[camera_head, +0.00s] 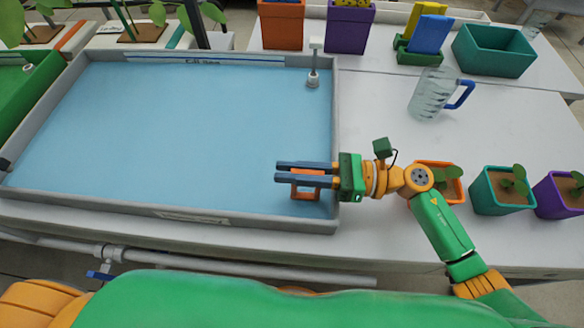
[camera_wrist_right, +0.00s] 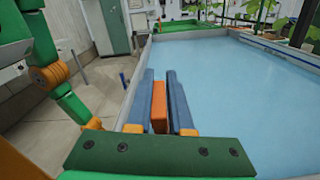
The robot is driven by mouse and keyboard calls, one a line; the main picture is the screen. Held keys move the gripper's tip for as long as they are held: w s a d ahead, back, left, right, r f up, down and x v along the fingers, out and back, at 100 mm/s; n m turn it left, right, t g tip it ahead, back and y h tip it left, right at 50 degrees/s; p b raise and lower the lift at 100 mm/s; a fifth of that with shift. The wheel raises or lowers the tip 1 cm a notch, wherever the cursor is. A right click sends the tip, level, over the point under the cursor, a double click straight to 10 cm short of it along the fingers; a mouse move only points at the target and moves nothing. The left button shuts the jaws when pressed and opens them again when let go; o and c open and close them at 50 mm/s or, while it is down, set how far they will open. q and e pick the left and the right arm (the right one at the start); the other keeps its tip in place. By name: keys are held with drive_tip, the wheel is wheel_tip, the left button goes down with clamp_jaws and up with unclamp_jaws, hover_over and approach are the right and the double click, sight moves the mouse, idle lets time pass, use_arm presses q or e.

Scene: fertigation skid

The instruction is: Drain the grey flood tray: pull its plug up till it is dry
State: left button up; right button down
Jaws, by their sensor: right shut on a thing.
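The grey flood tray (camera_head: 337,130) covers the left and middle of the bench in the head view, with blue water over its floor. My right gripper (camera_head: 278,172) reaches over the tray's near right corner, fingers pointing left. It is shut on an orange frame-shaped handle (camera_head: 305,197), apparently the plug's. In the right wrist view the orange handle (camera_wrist_right: 158,105) stands between the two blue-grey fingers (camera_wrist_right: 160,73). The plug's lower end and the drain hole are hidden. My left gripper is not in view.
A grey standpipe with a white top (camera_head: 314,65) stands in the tray's far right corner. A clear jug with a blue handle (camera_head: 432,95) is on the white bench to the right. Potted seedlings (camera_head: 500,190) stand by my right forearm. A teal bin (camera_head: 494,52) is behind.

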wheel_tip(320, 180, up, 4)
drive_tip(key=shift+f+p, duration=0.2)
drive_tip(key=shift+p, duration=0.7)
drive_tip(key=shift+w, duration=0.1)
drive_tip(key=c, duration=0.8)
unclamp_jaws()
drive_tip(key=shift+c, duration=0.2)
